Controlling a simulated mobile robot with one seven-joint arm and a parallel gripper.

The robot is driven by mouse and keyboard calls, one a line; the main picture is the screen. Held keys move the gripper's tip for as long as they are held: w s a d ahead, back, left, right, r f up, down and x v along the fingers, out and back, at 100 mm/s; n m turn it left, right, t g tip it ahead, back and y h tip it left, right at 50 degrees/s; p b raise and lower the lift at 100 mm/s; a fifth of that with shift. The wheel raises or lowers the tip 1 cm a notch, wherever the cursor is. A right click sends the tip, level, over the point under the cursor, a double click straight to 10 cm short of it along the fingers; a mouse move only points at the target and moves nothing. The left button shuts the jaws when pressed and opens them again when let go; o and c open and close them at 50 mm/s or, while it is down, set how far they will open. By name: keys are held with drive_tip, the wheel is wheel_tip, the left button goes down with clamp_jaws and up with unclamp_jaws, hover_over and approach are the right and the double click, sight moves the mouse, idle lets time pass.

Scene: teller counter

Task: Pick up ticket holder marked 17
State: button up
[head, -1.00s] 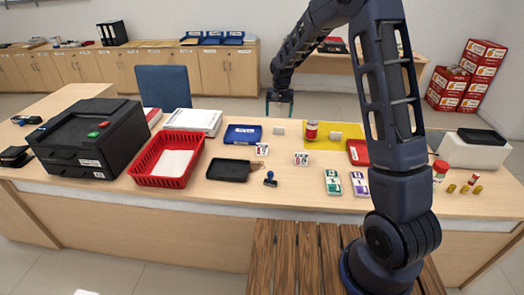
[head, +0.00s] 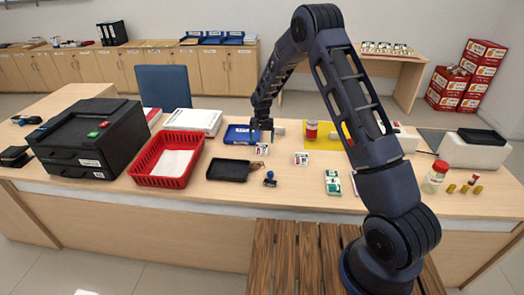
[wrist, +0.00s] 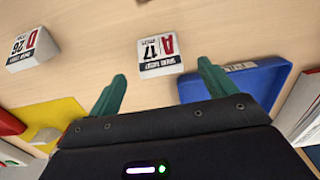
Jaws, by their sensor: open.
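The ticket holder marked 17 is a small white block with a red A and black digits. It stands on the counter in the wrist view (wrist: 160,52) and shows in the head view (head: 262,150). My gripper (wrist: 162,72) is open and empty, its green fingers spread to either side of the line toward the holder, which lies just beyond the fingertips. In the head view my gripper (head: 262,137) hangs close behind and above the holder. A similar holder marked D 26 (wrist: 32,48) stands to the left in the wrist view, to the right in the head view (head: 301,158).
A blue tray (head: 240,134) lies close to the gripper; its rim shows beside a finger in the wrist view (wrist: 235,82). A black tray (head: 228,170) and a stamp (head: 270,179) lie in front. A red basket (head: 167,160) stands left.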

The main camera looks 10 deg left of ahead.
sight(262, 145)
drive_tip(key=shift+f, duration=2.9)
drive_tip(key=c, duration=1.1)
